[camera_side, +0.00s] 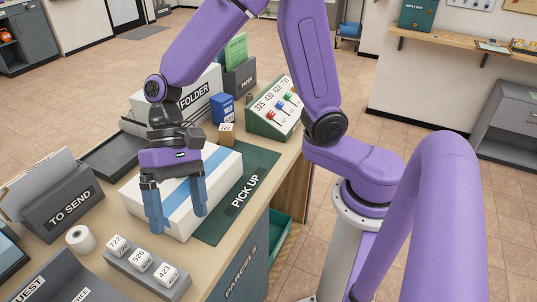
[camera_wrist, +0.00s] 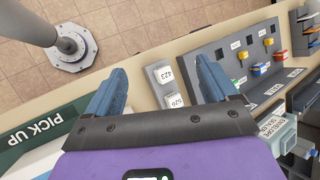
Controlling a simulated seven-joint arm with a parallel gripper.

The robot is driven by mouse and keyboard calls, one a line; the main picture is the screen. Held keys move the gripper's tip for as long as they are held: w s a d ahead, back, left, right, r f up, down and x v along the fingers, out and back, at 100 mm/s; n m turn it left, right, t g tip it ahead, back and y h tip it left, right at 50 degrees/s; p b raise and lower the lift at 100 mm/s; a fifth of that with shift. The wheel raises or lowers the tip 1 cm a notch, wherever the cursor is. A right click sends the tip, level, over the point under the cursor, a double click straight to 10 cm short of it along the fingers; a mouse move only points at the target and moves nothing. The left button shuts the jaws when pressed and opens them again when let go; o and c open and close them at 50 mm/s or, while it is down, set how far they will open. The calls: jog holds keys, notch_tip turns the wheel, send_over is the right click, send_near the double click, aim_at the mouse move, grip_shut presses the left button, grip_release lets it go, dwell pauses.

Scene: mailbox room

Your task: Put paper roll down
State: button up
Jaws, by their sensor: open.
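The white paper roll (camera_side: 80,239) stands on the table, left of the numbered blocks and in front of the "TO SEND" holder (camera_side: 62,203). My gripper (camera_side: 175,218) is open with its blue fingers pointing down. It holds nothing. In the side view it is right of the roll and appears in front of the white parcel with a blue stripe (camera_side: 212,178); its exact height is hard to tell. In the wrist view the open fingers (camera_wrist: 165,88) frame bare tabletop and part of the numbered blocks. I cannot make out the roll there.
A grey stand with several numbered blocks (camera_side: 142,262) is at the front; it also shows in the wrist view (camera_wrist: 168,85). A green "PICK UP" mat (camera_side: 245,190) lies right of the parcel. A key rack (camera_side: 275,108) and a grey tray (camera_side: 115,155) are farther back.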

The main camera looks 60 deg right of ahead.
jog(key=s+d+n+t+h, duration=0.2)
jog(key=s+d+n, duration=0.4)
jog(key=d, duration=0.4)
jog(key=s+d+n+t+h, duration=0.2)
jog(key=s+d+n+h, duration=0.1)
jog(key=s+d+n, duration=0.3)
jog(key=d+n, duration=0.2)
jog(key=d, duration=0.2)
jog(key=shift+s+r, duration=0.25)
jog(key=shift+r, duration=0.15)
